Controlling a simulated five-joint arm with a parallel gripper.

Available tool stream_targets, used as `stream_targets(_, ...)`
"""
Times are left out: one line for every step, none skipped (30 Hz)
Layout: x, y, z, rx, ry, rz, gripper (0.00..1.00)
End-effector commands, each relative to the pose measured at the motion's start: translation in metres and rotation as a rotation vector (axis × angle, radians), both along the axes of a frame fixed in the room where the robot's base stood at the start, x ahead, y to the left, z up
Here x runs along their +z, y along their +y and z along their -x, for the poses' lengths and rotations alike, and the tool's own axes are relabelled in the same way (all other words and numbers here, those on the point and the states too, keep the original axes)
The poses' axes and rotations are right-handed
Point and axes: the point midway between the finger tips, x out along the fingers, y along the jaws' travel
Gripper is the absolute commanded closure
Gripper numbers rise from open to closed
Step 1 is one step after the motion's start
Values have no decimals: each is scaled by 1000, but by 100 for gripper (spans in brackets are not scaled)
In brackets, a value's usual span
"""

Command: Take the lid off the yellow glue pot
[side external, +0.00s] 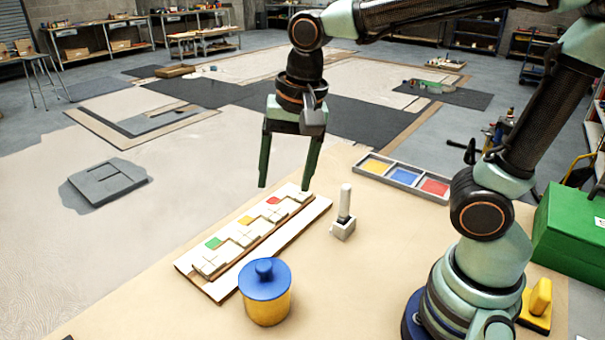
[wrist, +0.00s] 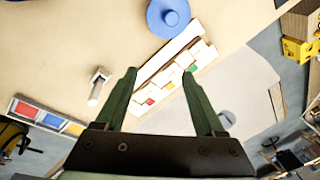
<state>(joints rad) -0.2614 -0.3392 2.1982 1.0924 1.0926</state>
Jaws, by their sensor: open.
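The glue pot (side external: 267,309) is a yellow cylinder standing upright on the table at the front. Its blue lid (side external: 264,280) with a round knob sits on top. My gripper (side external: 284,188) is open and empty, pointing down above the far end of the mosaic board, well away from the pot. In the wrist view my gripper (wrist: 160,70) has its two green fingers spread with nothing between them.
A mosaic board (side external: 222,290) with white, red, yellow and green tiles lies behind the pot. A white-handled tool (side external: 344,215) stands right of it. A three-part tray (side external: 402,178) holds yellow, blue and red pieces. A green box (side external: 572,232) is at right. Table between pot and tool is clear.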

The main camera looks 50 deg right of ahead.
Motion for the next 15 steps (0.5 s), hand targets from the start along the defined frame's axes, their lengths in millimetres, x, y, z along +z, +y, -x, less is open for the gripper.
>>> stream_targets(-3, 11, -1, -77, 41, -8, 29)
stream_targets(-5, 17, -2, -129, 62, -12, 29)
stream_targets(-7, 24, -2, -195, 87, -16, 29)
stream_targets(-8, 29, -2, -243, 105, -16, 29)
stream_targets(-9, 34, -2, -287, 120, -16, 29)
stream_targets(-11, 39, -2, -342, 138, -15, 29)
stream_targets(-12, 43, -2, -379, 151, -12, 29)
stream_targets(-13, 46, -2, -412, 160, -11, 29)
stream_targets(-14, 50, -2, -450, 171, -8, 29)
stream_targets(-15, 52, -2, -474, 178, -6, 29)
stream_targets(-15, 54, -2, -493, 183, -4, 29)
stream_targets(-16, 56, -1, -514, 189, -2, 29)
stream_targets(-17, 57, -1, -525, 191, -2, 29)
stream_targets(-18, 57, -1, -533, 193, 0, 29)
stream_targets(-21, 58, -1, -541, 195, 0, 29)
